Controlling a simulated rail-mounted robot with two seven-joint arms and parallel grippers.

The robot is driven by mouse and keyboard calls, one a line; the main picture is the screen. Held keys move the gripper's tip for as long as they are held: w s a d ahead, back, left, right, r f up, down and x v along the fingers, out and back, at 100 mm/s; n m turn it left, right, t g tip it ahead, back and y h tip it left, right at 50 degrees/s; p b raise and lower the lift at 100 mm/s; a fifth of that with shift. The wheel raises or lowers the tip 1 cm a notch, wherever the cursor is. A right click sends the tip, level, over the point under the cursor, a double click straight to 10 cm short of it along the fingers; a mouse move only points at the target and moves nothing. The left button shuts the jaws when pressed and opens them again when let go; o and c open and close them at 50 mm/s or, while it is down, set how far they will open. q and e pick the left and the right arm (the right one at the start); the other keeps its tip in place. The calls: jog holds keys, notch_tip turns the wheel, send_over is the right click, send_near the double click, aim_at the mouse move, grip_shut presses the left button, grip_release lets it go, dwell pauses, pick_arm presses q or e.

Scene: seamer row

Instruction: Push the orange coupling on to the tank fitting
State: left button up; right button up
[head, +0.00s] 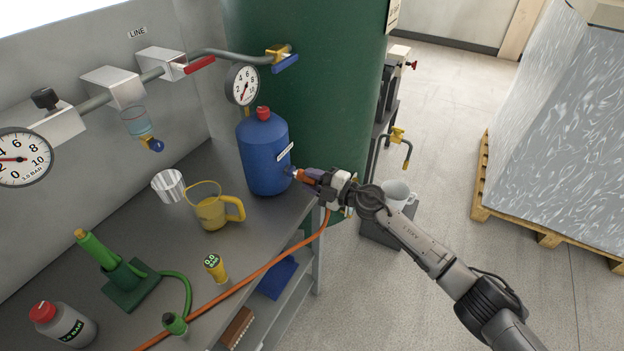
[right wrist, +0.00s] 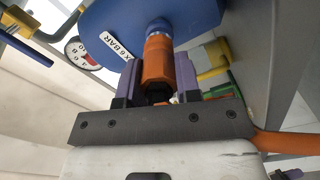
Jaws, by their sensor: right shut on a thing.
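My right gripper (head: 309,177) is shut on the orange coupling (right wrist: 158,62), its two fingers on either side of it in the right wrist view. The blue tank (head: 262,155) stands upright on the bench with a red cap. Its metal fitting (right wrist: 157,27) points at the coupling, in line with it. The coupling's mouth is at the fitting's end, with part of the bare metal still showing. I cannot tell how far on it sits. My left gripper is not in view.
An orange hose (head: 258,272) runs from the coupling across the bench. A yellow jug (head: 210,213), clear beaker (head: 168,186), green hand pump (head: 120,272) and grey bottle (head: 66,326) stand on the bench. A green vessel (head: 330,100) rises behind the tank.

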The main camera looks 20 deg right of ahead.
dwell(0.5)
jog(key=shift+p, duration=0.35)
dwell(0.5)
jog(key=shift+w+a, duration=0.2)
jog(key=shift+w, duration=0.05)
jog(key=o, duration=1)
jog(key=shift+c, duration=0.2)
